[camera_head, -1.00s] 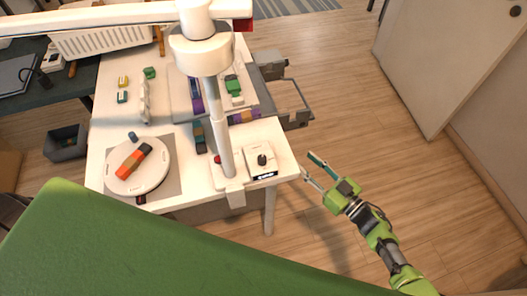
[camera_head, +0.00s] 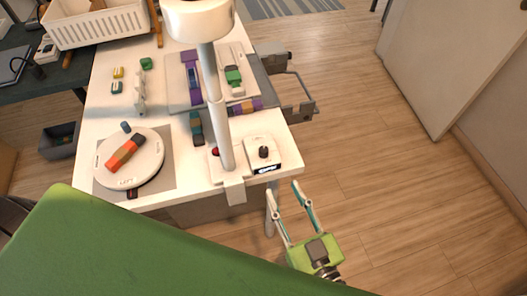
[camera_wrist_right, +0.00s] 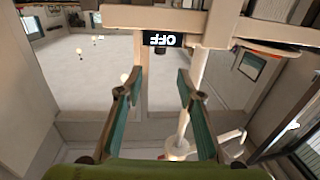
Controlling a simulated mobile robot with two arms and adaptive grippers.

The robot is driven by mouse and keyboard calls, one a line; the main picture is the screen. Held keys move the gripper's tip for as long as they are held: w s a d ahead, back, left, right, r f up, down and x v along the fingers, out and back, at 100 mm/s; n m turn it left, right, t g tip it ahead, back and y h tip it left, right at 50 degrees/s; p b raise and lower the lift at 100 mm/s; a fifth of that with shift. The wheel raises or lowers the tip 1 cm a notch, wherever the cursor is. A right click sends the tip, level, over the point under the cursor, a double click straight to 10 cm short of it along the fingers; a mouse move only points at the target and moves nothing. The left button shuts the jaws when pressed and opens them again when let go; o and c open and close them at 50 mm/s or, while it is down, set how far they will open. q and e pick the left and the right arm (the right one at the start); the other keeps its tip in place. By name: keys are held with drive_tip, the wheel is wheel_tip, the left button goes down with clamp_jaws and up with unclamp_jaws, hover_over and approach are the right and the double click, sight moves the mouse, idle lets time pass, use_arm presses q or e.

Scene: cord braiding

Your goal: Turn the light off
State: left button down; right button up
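A white lamp post (camera_head: 222,115) stands near the front right corner of the white table, its head cut off by the top edge. A red button (camera_head: 214,152) sits beside its foot. Right of the post is a white control box (camera_head: 257,144) with a black knob (camera_head: 263,152) and a dark display (camera_head: 267,169). In the right wrist view the display (camera_wrist_right: 162,39) reads OFF, upside down. My right gripper (camera_head: 284,187) is open and empty, just off the table's front edge, its fingers pointing towards the box, not touching it. My left gripper is not in view.
A white turntable (camera_head: 147,171) with an orange and dark cord piece lies at the table's left. A white basket (camera_head: 85,28) stands at the back left. The floor right of the table is clear.

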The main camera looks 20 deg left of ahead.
sight(265, 154)
drive_tip(key=p+x, duration=0.2)
drive_tip(key=x, duration=1.1)
drive_tip(key=shift+w+a, duration=0.25)
drive_tip(key=shift+w, duration=0.05)
clamp_jaws()
